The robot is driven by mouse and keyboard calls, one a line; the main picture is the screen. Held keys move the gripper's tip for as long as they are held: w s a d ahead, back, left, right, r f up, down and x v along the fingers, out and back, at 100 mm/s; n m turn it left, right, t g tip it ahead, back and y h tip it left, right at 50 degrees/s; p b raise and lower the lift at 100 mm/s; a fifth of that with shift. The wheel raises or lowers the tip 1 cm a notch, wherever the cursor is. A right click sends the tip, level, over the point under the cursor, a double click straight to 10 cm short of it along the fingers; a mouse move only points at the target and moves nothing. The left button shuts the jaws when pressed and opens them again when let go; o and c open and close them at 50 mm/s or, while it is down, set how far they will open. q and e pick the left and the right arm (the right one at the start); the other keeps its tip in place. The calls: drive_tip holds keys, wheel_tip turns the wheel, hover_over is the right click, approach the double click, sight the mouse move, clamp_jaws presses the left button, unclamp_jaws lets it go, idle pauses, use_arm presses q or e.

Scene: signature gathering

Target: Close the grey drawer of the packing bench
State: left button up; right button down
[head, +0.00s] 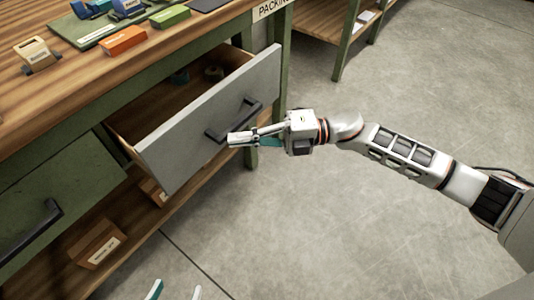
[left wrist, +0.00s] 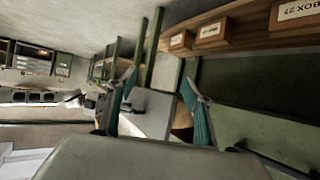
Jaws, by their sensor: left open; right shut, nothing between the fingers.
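The grey drawer (head: 205,125) of the packing bench stands open, pulled out from under the bench top. Its dark bar handle (head: 234,119) is on the front panel. My right gripper (head: 236,138) is shut and empty, with its fingertips in front of the panel by the handle's lower end; I cannot tell if they touch. My left gripper (head: 174,293) shows only its fingertips at the bottom edge, open and apart from the drawer. In the left wrist view its teal fingers (left wrist: 160,105) are spread, with the grey drawer front (left wrist: 150,114) beyond them.
A green drawer (head: 55,195) with a dark handle is at the left, closed. Small items (head: 213,73) lie inside the grey drawer. The bench top (head: 75,75) holds several small blocks. The floor (head: 400,80) at right is clear.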

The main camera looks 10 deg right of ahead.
sight(203, 118)
drive_tip(key=w+a, duration=0.2)
drive_tip(key=w, duration=0.1)
drive_tip(key=w+a+b, duration=0.1)
drive_tip(key=w+a, duration=0.2)
drive_tip(key=w+a+b, duration=0.1)
drive_tip(key=w+a, duration=0.1)
drive_tip(key=w, duration=0.1)
drive_tip(key=shift+w+a+f, duration=0.25)
drive_tip(key=shift+w+a, duration=0.05)
drive_tip(key=shift+w+a+r+b, duration=0.1)
drive_tip(key=shift+w+a+b, duration=0.15)
drive_tip(key=shift+w+b, duration=0.15)
use_arm(q)
drive_tip(key=d, duration=0.1)
drive_tip(key=d+r+n, duration=0.1)
drive_tip(key=w+d, duration=0.1)
drive_tip(key=shift+r+n+t+h, duration=0.3)
drive_tip(key=shift+n+t+h, duration=0.1)
use_arm(e)
drive_tip(key=shift+w+r, duration=0.1)
drive_tip(key=shift+r, duration=0.05)
use_arm(q)
drive_tip(key=shift+s+a, duration=0.1)
use_arm(e)
drive_tip(key=shift+r, duration=0.15)
